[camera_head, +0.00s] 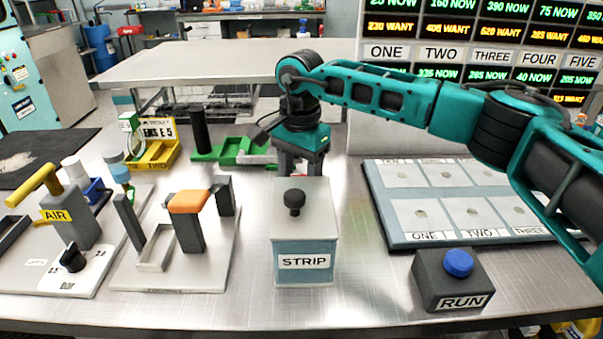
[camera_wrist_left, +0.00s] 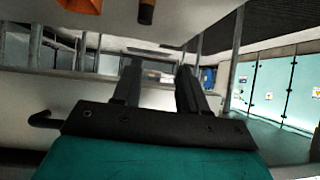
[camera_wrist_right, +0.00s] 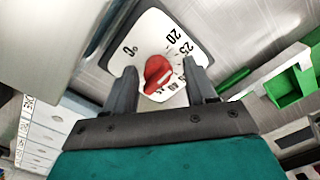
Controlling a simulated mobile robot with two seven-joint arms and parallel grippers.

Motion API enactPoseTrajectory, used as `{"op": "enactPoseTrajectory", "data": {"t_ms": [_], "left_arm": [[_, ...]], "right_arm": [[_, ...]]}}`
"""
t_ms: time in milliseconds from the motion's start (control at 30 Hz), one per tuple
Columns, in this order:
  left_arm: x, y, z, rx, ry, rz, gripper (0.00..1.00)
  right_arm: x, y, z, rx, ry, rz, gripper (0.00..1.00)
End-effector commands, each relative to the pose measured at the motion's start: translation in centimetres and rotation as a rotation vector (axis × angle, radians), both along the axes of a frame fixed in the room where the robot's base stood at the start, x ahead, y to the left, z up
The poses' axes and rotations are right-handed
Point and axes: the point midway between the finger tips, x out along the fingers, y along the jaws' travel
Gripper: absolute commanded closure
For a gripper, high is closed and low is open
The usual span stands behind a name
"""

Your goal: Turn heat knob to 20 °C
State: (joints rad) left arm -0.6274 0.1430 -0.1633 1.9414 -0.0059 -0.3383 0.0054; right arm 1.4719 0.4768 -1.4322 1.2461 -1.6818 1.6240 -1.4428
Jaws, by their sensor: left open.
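The red heat knob (camera_wrist_right: 158,72) sits on a white dial plate (camera_wrist_right: 150,32) in the right wrist view. The numbers 0, 20 and 25 are legible around it; the mark its pointer faces is unclear. My right gripper (camera_wrist_right: 160,72) is open, with a finger on either side of the knob and gaps visible. In the head view my right gripper (camera_head: 300,163) points down behind the STRIP box, which hides the knob. My left gripper (camera_wrist_left: 157,75) shows only in its own wrist view, open and empty.
The STRIP box (camera_head: 304,240) stands in front of my right gripper. A RUN button box (camera_head: 452,285) and a labelled panel (camera_head: 385,230) are at right.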

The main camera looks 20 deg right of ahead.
Motion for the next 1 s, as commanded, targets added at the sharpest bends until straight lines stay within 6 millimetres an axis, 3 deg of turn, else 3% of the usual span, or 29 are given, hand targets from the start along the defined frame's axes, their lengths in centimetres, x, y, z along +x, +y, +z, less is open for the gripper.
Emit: {"op": "enactPoseTrajectory", "data": {"t_ms": [233, 367, 800, 1000], "left_arm": [[0.1, 0.0, 0.1, -0.001, -0.003, 0.0, 0.57], [0.2, 0.0, 0.2, 0.0, -0.006, -0.001, 0.57], [0.3, 0.0, 0.5, -0.001, -0.009, 0.0, 0.57], [0.3, 0.0, 0.6, -0.001, -0.009, 0.0, 0.57]], "right_arm": [[0.0, -0.2, 0.0, -0.004, 0.002, -0.005, 0.44], [0.1, -0.3, 1.2, -0.004, -0.001, -0.006, 0.44], [0.0, -0.1, 10.3, -0.002, -0.002, -0.003, 0.44], [0.0, -0.1, 12.5, -0.001, 0.0, -0.003, 0.44]]}}
